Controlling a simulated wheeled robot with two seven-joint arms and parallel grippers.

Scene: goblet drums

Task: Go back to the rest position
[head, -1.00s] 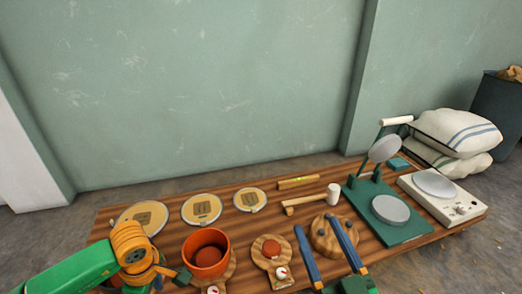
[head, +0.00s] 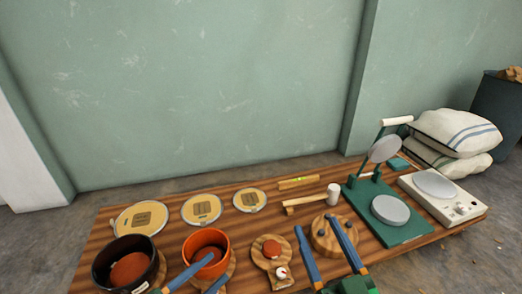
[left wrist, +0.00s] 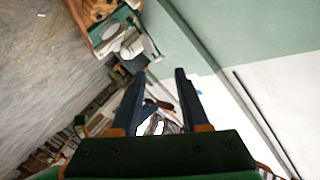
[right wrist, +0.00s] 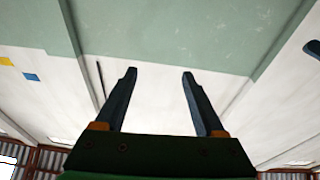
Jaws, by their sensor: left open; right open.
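My left gripper (head: 220,266) is at the bottom of the head view, its blue fingers apart in front of the orange pot (head: 193,242) and the wooden board under it. The left wrist view shows its fingers (left wrist: 160,73) spread with nothing held. My right gripper (head: 314,223) is at the bottom right of centre, its fingers apart and overlapping the round wooden block (head: 322,240) in the picture. The right wrist view shows its fingers (right wrist: 159,72) open and empty, with pale wall beyond. How high either gripper is above the table cannot be told.
The wooden table (head: 100,234) holds a black pot (head: 102,280), several round drum skins (head: 188,216), a paddle board (head: 257,248), a mallet (head: 301,206), a green press (head: 355,205) and a white scale-like device (head: 466,208). Sacks (head: 450,130) are stacked behind, right.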

